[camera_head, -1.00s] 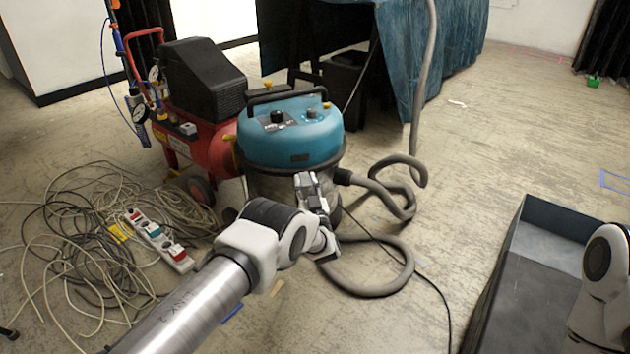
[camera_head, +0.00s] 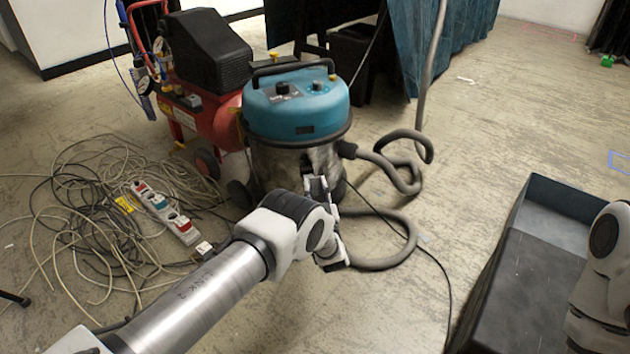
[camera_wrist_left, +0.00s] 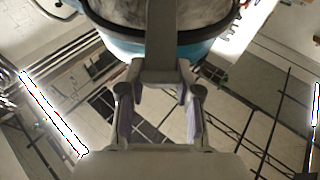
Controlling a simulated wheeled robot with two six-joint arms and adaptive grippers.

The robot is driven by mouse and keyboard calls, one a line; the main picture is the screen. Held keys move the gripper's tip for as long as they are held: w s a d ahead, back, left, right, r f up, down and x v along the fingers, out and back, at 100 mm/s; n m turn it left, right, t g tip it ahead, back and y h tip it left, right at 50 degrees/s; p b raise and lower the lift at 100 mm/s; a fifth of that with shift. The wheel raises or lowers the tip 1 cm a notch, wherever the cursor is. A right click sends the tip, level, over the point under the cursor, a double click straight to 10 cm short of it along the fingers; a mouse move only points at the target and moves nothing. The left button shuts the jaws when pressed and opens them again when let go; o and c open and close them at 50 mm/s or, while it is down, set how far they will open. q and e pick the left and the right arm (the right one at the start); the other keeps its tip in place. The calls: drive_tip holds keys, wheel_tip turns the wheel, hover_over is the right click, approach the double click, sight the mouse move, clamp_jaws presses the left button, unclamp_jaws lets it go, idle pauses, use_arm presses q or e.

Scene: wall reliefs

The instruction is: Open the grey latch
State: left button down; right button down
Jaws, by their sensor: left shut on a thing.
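The grey latch (camera_wrist_left: 163,45) shows in the left wrist view as a plain grey bar coming down from the top edge, in front of the vacuum's blue rim. My left gripper (camera_wrist_left: 160,80) is shut on its lower end, one finger on each side. In the head view my left gripper (camera_head: 318,187) is at the front of the blue-topped vacuum (camera_head: 297,110), below its blue lid. The latch cannot be made out clearly there, because the gripper and wrist cover that part. My right gripper is out of view; only my right arm shows at the right edge.
A grey hose (camera_head: 385,262) loops on the floor right of the vacuum. A red compressor (camera_head: 220,125) stands behind left. Tangled cables and a power strip (camera_head: 165,212) lie at left. A dark open box (camera_head: 565,205) is at right. Floor between hose and box is mostly clear.

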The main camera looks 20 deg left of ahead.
use_arm(q)
drive_tip(key=shift+s+f, duration=0.1)
drive_tip(key=shift+f, duration=0.35)
drive_tip(key=c, duration=0.8)
unclamp_jaws()
drive_tip(key=shift+f, duration=0.1)
drive_tip(key=v, duration=1.2)
drive_tip(key=shift+r, duration=0.2)
